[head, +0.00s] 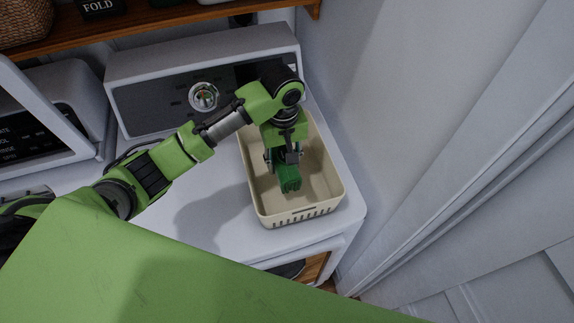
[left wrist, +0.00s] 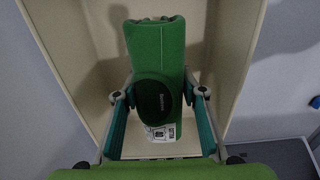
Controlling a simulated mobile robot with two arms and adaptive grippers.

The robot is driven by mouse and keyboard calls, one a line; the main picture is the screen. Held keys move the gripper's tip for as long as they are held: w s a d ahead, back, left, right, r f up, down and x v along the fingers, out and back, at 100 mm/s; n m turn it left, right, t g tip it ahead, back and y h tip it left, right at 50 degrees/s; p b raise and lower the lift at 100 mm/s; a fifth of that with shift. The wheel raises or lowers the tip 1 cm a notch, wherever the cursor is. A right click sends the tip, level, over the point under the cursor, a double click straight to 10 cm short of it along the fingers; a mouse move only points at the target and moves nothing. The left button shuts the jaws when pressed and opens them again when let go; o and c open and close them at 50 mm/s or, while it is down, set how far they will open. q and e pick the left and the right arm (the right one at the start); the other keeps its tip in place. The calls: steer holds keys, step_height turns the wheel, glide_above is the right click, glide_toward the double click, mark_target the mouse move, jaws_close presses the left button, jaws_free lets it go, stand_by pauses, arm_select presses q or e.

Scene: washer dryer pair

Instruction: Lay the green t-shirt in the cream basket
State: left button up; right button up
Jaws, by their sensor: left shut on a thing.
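The cream basket (head: 322,187) stands on top of the white machine at the right. My left gripper (head: 284,165) points down inside the basket and is shut on the green t-shirt (head: 290,184), a folded bundle. In the left wrist view, the t-shirt (left wrist: 157,55) runs between the two fingers of my left gripper (left wrist: 160,112), with a white printed label near its lower end. The cream basket's walls (left wrist: 75,60) surround it there. I cannot tell whether the t-shirt touches the basket floor. My right gripper is not in view.
The control panel (head: 160,85) of the white machine (head: 215,210) rises behind the basket. A wooden shelf (head: 150,25) with a woven basket (head: 25,22) and a "FOLD" sign (head: 100,7) is above. A wall (head: 400,90) stands close on the right. The machine's top left of the basket is clear.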

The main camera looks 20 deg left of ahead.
arm_select(q)
steer(key=shift+w+d+f, duration=0.15)
steer(key=shift+w+f, duration=0.05)
steer(key=shift+f, duration=0.15)
steer(key=f+p, duration=0.2)
steer(key=f, duration=0.1)
steer(key=shift+w+d+f, duration=0.15)
steer(key=shift+w+f, duration=0.05)
steer(key=shift+w, duration=0.15)
steer(key=shift+f, duration=0.25)
steer(key=o, duration=1.2)
steer(key=shift+f, duration=0.1)
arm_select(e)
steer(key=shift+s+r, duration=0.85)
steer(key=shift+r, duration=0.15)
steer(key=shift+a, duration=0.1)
